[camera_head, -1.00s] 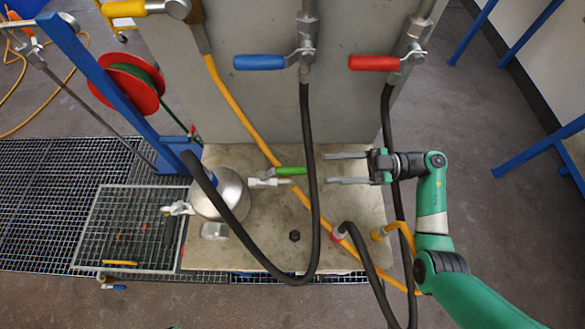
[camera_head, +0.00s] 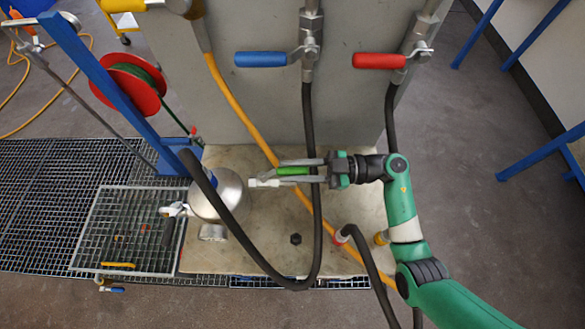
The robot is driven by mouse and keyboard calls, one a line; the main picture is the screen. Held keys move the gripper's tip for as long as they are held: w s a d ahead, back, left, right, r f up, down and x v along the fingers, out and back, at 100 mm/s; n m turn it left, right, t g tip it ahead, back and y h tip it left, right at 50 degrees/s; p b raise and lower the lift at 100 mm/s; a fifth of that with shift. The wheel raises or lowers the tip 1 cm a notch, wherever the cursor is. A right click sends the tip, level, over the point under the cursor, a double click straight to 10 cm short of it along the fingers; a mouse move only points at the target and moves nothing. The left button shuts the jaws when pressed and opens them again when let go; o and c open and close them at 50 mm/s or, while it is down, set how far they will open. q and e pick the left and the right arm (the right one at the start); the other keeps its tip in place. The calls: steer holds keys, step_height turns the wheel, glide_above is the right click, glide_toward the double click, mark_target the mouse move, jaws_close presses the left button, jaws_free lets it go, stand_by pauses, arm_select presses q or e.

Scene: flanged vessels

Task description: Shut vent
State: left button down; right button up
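The vessel (camera_head: 229,191) is a rounded silver body standing on the beige base plate. A small valve (camera_head: 262,182) with a green lever handle (camera_head: 293,171) juts from its right side; I take this as the vent. The lever points to the right, in line with the valve. My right gripper (camera_head: 296,171) reaches in from the right with one finger above and one below the green handle, and looks shut on it. My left gripper is not in view.
Black hoses (camera_head: 311,140) and a yellow hose (camera_head: 233,110) hang over the plate close to my gripper. Blue (camera_head: 260,59) and red (camera_head: 379,61) lever valves are on the grey panel behind. A metal grating (camera_head: 50,200) lies to the left.

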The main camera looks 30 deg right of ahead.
jaws_close()
stand_by(1.1)
